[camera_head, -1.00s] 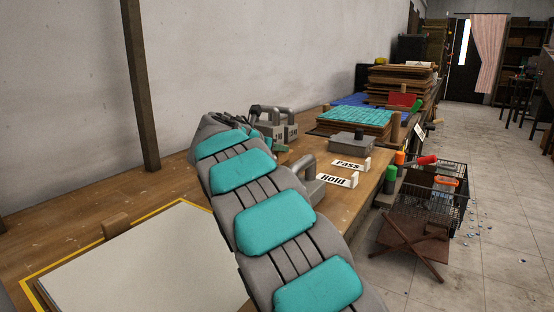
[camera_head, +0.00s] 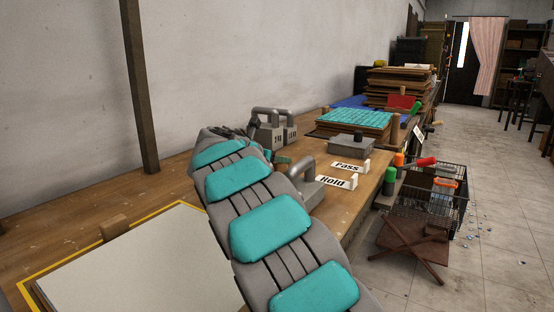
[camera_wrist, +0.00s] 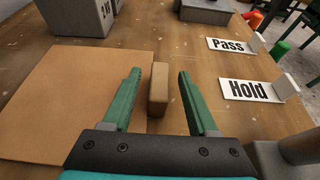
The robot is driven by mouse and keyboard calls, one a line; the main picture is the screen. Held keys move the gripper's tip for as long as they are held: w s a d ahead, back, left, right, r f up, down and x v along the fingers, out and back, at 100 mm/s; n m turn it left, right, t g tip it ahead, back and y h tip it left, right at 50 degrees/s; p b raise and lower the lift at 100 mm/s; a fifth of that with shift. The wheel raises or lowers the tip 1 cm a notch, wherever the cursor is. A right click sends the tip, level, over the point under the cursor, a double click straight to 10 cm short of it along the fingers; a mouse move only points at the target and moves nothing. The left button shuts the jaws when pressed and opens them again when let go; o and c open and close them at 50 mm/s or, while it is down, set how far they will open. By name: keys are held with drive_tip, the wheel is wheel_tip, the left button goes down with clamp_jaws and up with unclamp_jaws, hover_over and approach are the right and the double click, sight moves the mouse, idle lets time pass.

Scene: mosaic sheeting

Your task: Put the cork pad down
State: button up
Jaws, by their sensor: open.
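A flat tan square, which looks like the cork pad (camera_wrist: 60,95), lies on the wooden table in the wrist view. A small tan block (camera_wrist: 158,92) stands at its right edge; I cannot tell whether it is fixed to the pad. My gripper (camera_wrist: 157,82) has its two green fingers spread, one on each side of the block, with a gap on both sides. The left finger is over the pad's right part. In the head view my arm hides the pad and most of the gripper.
A white sheet (camera_head: 140,265) lies at front left. Stacked boards (camera_head: 352,125) are farther back.

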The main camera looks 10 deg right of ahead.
drive_tip(key=v, duration=1.2)
